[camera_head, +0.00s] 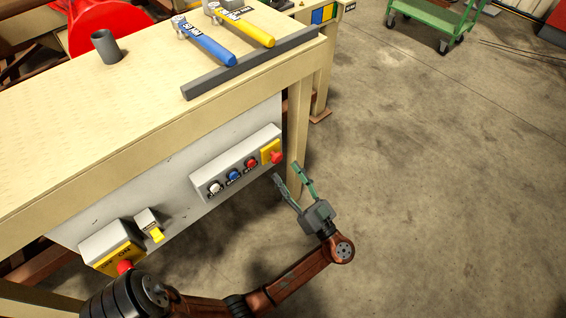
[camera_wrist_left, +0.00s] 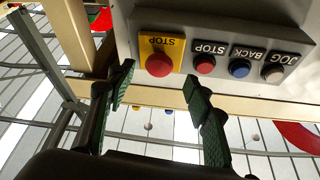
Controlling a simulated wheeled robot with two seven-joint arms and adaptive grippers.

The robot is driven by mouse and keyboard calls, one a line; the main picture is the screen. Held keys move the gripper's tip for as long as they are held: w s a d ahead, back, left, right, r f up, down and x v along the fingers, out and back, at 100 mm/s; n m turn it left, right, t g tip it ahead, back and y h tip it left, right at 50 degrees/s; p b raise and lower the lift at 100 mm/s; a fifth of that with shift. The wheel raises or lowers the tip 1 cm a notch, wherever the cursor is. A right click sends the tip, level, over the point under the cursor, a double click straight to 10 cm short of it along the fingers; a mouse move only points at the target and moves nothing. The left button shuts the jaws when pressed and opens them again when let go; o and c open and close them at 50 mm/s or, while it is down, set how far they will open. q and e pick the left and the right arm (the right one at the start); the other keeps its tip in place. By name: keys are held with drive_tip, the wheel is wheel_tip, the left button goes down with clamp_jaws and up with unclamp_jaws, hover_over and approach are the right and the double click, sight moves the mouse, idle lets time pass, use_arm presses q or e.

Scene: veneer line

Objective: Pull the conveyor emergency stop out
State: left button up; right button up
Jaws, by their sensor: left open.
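The conveyor emergency stop (camera_head: 276,157) is a red mushroom button on a yellow plate at the right end of the grey button panel (camera_head: 208,184). In the left wrist view the panel is upside down, and the red button (camera_wrist_left: 159,64) on its yellow STOP plate (camera_wrist_left: 176,45) shows between the fingertips. My left gripper (camera_head: 286,171) is open, with its green-padded fingers pointing toward the button; the fingers also show in the left wrist view (camera_wrist_left: 158,83). The button looks free of the pads; the exact gap cannot be judged. My right gripper is not in view.
A red STOP button (camera_head: 251,163), a blue button (camera_head: 233,175) and a white button (camera_head: 214,188) line the panel. The table edge overhangs the panel. Open floor lies to the right.

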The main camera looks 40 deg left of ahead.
sight(279, 161)
use_arm(q)
drive_tip(key=shift+x, duration=2.35)
drive_tip(key=shift+f, duration=0.1)
clamp_jaws()
